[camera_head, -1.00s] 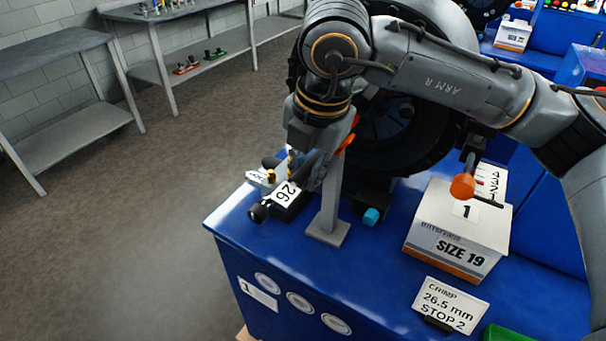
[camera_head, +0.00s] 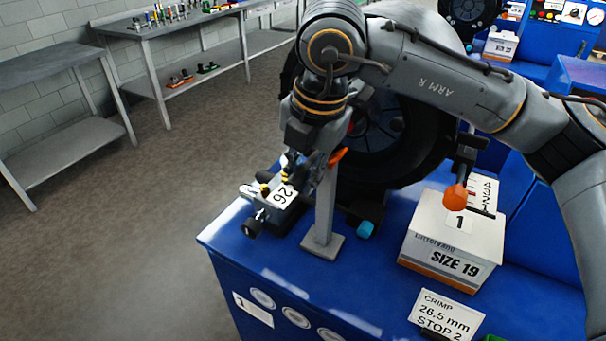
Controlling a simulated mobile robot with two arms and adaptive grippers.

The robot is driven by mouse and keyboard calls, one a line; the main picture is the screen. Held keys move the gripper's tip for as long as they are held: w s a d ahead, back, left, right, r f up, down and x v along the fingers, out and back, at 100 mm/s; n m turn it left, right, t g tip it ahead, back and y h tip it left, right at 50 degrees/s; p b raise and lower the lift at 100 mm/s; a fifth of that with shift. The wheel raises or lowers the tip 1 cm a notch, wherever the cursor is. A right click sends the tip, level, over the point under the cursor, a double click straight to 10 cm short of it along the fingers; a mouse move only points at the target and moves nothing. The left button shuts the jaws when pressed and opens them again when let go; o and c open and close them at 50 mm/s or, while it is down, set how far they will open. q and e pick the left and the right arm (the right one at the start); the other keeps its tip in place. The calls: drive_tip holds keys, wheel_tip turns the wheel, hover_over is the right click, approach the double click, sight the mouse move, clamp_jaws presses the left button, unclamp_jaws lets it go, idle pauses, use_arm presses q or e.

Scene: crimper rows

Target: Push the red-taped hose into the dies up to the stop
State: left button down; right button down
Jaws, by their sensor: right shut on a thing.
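My right gripper (camera_head: 287,178) hangs from the upper middle, left of the crimper's post. It is shut on a dark tool labelled 26 (camera_head: 284,196), with a black knob at its lower left and silver parts on its left side. The tool is above the left end of the blue bench. The fingertips are partly hidden by the tool and wrist. Behind my right arm is the large dark round crimper head (camera_head: 395,140); its dies are hidden. I cannot make out the red-taped hose. My left gripper is not in view.
A blue bench (camera_head: 285,275) carries a grey post, a SIZE 19 box (camera_head: 455,240) and a CRIMP 26.5 mm STOP 2 card (camera_head: 446,314). An orange-knobbed lever (camera_head: 456,197) stands by the box. Grey tables (camera_head: 45,68) stand across open floor at the left.

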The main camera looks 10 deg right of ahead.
unclamp_jaws()
idle(0.6)
idle(0.4)
drive_tip(key=shift+p+v, duration=1.2)
drive_tip(key=shift+v, duration=2.35)
